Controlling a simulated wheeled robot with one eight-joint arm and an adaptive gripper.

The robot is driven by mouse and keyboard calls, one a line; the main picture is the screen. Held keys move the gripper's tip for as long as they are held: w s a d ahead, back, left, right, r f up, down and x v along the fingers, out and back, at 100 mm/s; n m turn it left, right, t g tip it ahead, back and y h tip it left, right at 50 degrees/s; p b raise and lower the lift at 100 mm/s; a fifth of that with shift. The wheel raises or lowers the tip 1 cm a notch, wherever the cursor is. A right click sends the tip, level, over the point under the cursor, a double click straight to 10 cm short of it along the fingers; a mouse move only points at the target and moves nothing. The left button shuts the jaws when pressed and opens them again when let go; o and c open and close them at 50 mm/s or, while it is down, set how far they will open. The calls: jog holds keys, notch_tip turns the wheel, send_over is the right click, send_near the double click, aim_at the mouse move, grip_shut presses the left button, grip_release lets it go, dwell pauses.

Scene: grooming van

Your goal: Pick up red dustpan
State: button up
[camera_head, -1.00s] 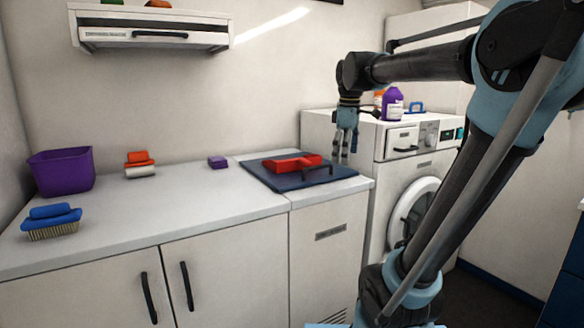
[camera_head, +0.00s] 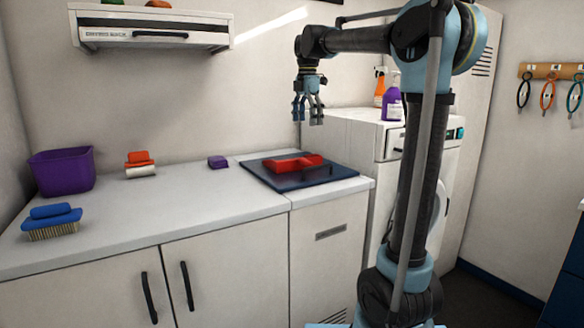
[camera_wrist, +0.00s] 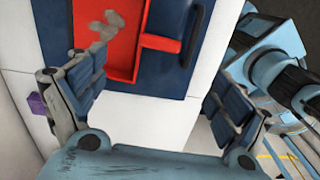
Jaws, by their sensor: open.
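The red dustpan (camera_head: 287,164) lies on a dark blue mat or tray (camera_head: 262,178) on the counter's right part. In the wrist view the dustpan (camera_wrist: 122,66) is at the top, cut off by the picture edge, with its short handle (camera_wrist: 162,43) pointing right. A grey patch (camera_wrist: 104,27) shows inside it. My gripper (camera_head: 309,121) is open and empty, pointing down, above the dustpan and apart from it. In the wrist view my gripper's fingers (camera_wrist: 155,98) are spread wide, with white surface between them.
A dark bar handle (camera_wrist: 193,38) stands at the tray's edge beside the dustpan handle. A purple block (camera_head: 217,162), an orange-and-white brush (camera_head: 140,165), a blue brush (camera_head: 53,221) and a purple bin (camera_head: 62,172) are farther left. Bottles (camera_head: 391,103) stand on the washer at right.

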send_over(305, 160)
jog(key=f, duration=0.8)
jog(key=shift+w+d+f, duration=0.25)
jog(key=shift+f, duration=0.1)
jog(key=shift+s+a+f, duration=0.1)
jog(key=shift+f, duration=1.25)
jog(key=shift+s+a+f, duration=0.1)
jog(key=shift+f, duration=1.25)
jog(key=shift+s+r, duration=0.1)
jog(key=c, duration=0.9)
jog(key=shift+c, duration=1.2)
